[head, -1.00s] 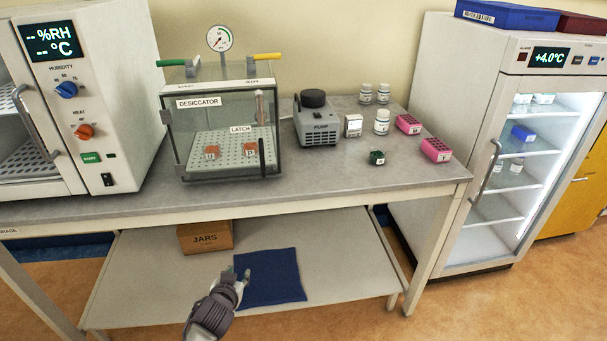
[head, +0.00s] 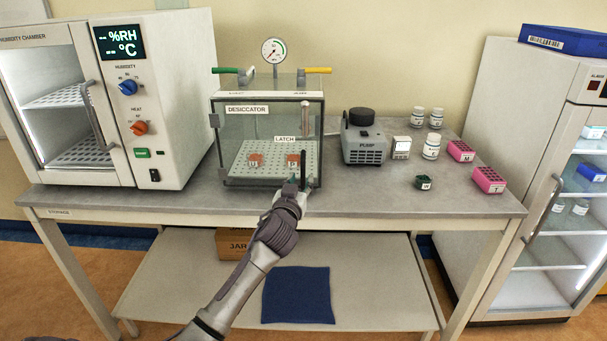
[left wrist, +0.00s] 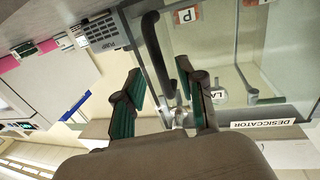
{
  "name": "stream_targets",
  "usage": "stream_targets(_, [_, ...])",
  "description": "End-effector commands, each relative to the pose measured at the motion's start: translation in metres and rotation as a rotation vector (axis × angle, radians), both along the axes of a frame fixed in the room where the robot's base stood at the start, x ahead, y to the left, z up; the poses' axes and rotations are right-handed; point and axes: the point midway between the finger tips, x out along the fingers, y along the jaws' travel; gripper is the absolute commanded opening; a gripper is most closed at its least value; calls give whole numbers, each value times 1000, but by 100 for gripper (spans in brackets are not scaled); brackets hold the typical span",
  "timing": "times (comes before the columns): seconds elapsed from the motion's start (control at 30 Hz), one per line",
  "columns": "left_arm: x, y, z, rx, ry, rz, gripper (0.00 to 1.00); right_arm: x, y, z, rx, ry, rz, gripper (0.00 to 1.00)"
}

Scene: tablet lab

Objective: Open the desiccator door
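The desiccator (head: 267,110) is a clear glass box on the bench, with its front door closed. A dark upright handle (head: 304,164) stands at the right of the door, near the LATCH label (head: 285,139). My left gripper (head: 295,188) is in front of the door's lower right corner, at the handle's lower end. In the left wrist view my left gripper (left wrist: 165,98) is open, its green-padded fingers apart. The dark handle (left wrist: 157,55) reaches toward the gap between them; I cannot tell whether they touch. My right gripper is out of view.
The humidity chamber (head: 175,100) stands left of the desiccator. A pump (head: 364,140), white bottles (head: 431,147) and pink racks (head: 488,180) stand to the right. A glass-door fridge (head: 500,130) is at far right. The bench front is clear.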

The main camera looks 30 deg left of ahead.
Motion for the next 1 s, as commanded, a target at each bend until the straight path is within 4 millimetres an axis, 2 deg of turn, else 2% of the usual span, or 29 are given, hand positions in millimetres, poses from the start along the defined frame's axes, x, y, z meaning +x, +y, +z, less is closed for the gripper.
stream_targets(0.1, [18,7,1,2,0,2,39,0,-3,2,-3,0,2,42])
stream_targets(0.23, [29,11,0,1,0,0,39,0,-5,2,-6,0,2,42])
stream_targets(0.6, [34,13,0,1,0,0,39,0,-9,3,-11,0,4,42])
stream_targets(0.63, [34,13,0,1,0,0,37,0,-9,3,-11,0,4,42])
stream_targets(0.87, [34,13,0,1,0,0,0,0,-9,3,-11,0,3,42])
stream_targets(1.0, [34,13,0,1,0,0,0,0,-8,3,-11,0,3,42])
